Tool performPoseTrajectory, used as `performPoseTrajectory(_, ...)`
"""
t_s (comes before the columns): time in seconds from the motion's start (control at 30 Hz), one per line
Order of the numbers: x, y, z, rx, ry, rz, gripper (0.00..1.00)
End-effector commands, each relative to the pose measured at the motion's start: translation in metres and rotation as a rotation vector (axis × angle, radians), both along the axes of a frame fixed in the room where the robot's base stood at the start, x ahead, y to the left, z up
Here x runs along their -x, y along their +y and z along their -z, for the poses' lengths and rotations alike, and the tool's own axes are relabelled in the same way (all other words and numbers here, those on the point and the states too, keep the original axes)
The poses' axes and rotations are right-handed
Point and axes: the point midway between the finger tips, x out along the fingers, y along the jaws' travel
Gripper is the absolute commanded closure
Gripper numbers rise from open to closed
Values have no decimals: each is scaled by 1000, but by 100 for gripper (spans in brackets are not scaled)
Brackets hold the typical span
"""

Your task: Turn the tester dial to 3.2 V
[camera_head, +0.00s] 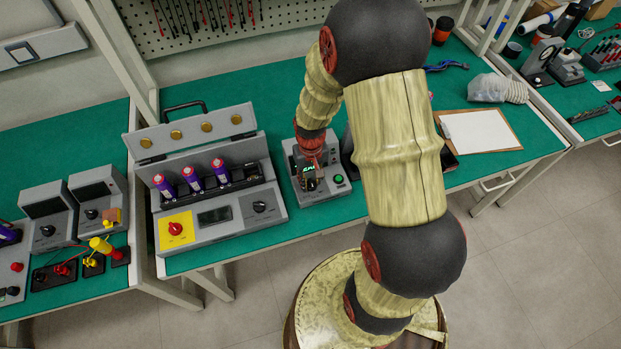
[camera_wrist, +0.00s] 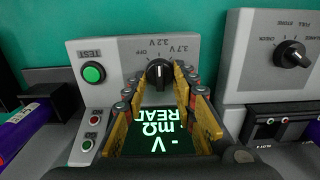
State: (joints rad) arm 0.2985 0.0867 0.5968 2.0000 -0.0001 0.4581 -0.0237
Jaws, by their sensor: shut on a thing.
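The tester (camera_head: 350,199) is a small grey box on the green bench, right of the large battery unit. In the wrist view its panel (camera_wrist: 112,58) carries a black dial (camera_wrist: 158,73) with OFF, 3.2 V and 3.7 V marks around it. A pale mark on the dial appears to face up, toward 3.2 V; its exact angle is hard to tell. My gripper (camera_wrist: 158,84) has its yellow fingers closed on the dial's two sides; in the head view my gripper (camera_head: 312,172) is over the tester and hides the dial. The lit display (camera_wrist: 160,130) shows "- V" and "mΩ".
A green TEST button (camera_wrist: 93,72) sits beside the dial. The grey battery unit (camera_head: 222,236), with purple cells and an open lid, stands close on the left. A clipboard (camera_head: 480,131) lies on the right. The bench's front strip is clear.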

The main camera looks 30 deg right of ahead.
Motion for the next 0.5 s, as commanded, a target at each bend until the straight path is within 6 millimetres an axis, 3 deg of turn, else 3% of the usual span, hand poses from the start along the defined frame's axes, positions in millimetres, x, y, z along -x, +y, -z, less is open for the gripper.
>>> performPoseTrajectory(0.4, 0, 0, 0, 0, 0, 6, 98)
performPoseTrajectory(0.43, 0, 0, 0, 0, 0, 6, 71)
performPoseTrajectory(0.5, 0, 0, 0, 0, 0, 6, 67)
